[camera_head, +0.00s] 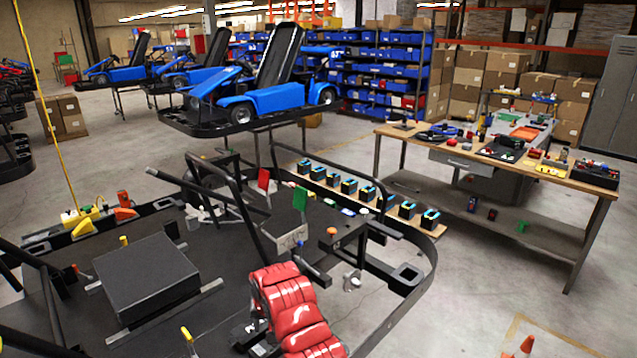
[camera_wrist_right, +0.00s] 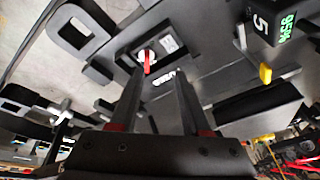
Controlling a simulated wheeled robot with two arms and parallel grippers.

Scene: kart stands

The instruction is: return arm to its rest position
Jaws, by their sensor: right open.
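My right arm (camera_head: 292,305) shows red and segmented at the bottom centre of the head view, over the dark kart chassis. Its jaws are hard to make out there. In the right wrist view my right gripper (camera_wrist_right: 158,76) has two dark fingers spread apart, with nothing between them. Beyond the fingertips lies a black panel with a red-levered switch (camera_wrist_right: 147,62); I cannot tell the exact gap. My left gripper is not in view.
The chassis (camera_head: 405,275) has raised bars and a rim around my arm. A wooden board (camera_head: 428,228) with several black-and-blue pieces lies behind. A workbench (camera_head: 480,163) with tools stands at right. Clear floor lies between bench and chassis. An orange cone (camera_head: 527,345) stands at lower right.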

